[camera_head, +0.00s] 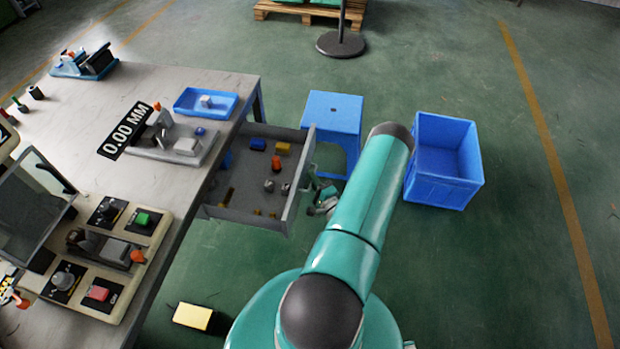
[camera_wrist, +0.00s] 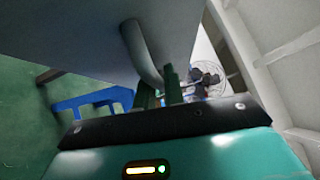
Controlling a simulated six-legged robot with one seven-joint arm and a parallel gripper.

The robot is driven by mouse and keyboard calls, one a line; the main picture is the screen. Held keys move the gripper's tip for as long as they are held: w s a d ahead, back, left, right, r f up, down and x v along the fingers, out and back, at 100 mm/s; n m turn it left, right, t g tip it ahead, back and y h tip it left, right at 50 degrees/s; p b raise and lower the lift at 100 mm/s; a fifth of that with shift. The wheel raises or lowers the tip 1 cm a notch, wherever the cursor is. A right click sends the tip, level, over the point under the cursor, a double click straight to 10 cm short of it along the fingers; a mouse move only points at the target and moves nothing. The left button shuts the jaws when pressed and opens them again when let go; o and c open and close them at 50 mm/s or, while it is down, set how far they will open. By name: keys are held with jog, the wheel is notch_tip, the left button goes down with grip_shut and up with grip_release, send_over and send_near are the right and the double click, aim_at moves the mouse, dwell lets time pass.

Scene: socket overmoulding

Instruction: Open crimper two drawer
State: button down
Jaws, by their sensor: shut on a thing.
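The grey drawer (camera_head: 296,184) is pulled out from the workbench's side, with several small coloured and grey parts lying in it. My gripper (camera_head: 322,199) is at the drawer's outer front face, partly hidden behind my arm. In the wrist view the drawer front (camera_wrist: 90,35) fills the upper left, and a curved grey handle (camera_wrist: 140,50) runs down to my gripper's two dark green fingers (camera_wrist: 158,92). The fingers are shut on the handle; the exact contact is small and dark. Which crimper the drawer belongs to cannot be read.
The workbench (camera_head: 215,85) carries devices, a blue tray (camera_head: 190,103) and a control panel. A blue stool (camera_head: 335,110) stands close behind the drawer, a blue crate (camera_head: 450,190) to the right. A yellow-white block (camera_head: 192,317) is low left.

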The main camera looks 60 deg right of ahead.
jog(key=shift+a, duration=0.1)
jog(key=c, duration=1.8)
grip_release()
jog(key=shift+o, duration=0.2)
jog(key=v, duration=1.3)
jog(key=shift+s, duration=0.4)
jog(key=shift+f, duration=0.1)
